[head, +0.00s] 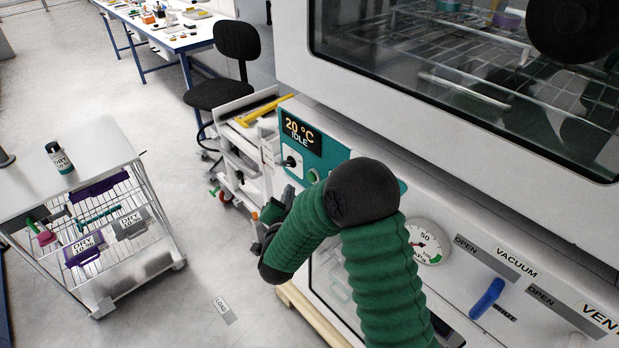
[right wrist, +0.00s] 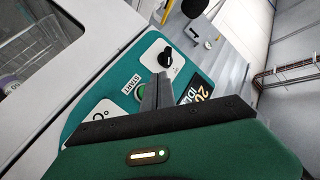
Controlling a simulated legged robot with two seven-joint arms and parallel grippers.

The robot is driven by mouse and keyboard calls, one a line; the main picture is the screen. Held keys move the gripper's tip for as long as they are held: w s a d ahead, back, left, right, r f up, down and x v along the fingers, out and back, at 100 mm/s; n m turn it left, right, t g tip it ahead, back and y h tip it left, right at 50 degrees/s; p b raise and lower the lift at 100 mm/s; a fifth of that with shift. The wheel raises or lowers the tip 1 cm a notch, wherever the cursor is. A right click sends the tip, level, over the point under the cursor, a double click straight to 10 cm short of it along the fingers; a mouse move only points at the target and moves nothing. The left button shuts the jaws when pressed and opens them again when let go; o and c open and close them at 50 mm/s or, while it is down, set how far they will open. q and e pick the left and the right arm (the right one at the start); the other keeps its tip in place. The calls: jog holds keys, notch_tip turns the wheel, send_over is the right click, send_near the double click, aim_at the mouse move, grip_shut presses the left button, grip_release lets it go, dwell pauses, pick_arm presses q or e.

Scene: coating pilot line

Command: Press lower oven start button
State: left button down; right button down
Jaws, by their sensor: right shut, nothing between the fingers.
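A teal control panel (head: 297,152) is on the oven front below the large glass door. Its display (head: 301,131) reads 20 °C IDLE. A green start button (head: 313,176) shows in part beside my right arm. In the right wrist view, the START label (right wrist: 131,88) and a sliver of the green button (right wrist: 141,95) show left of my right gripper (right wrist: 159,78), whose fingers are together and hide part of it. I cannot tell whether they touch it. In the head view my right gripper (head: 268,226) is at the panel's lower left. My left gripper is out of view.
A black knob (head: 291,161) is on the panel; it also shows in the wrist view (right wrist: 166,59). A gauge (head: 428,243) and blue vacuum handle (head: 487,298) are at right. A wire-shelf cart (head: 140,215) stands left, with clear floor between.

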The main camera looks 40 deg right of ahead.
jog(key=d, duration=0.4)
jog(key=shift+w, duration=0.2)
dwell(1.8)
jog(key=shift+d, duration=0.4)
jog(key=shift+d+r+b, duration=0.1)
jog(key=shift+d+b, duration=0.2)
jog(key=shift+d, duration=0.2)
dwell(0.5)
jog(key=shift+a, duration=0.9)
jog(key=shift+s+a, duration=0.15)
jog(key=shift+a, duration=1.15)
jog(key=shift+s+a, duration=0.1)
jog(key=shift+a, duration=1.15)
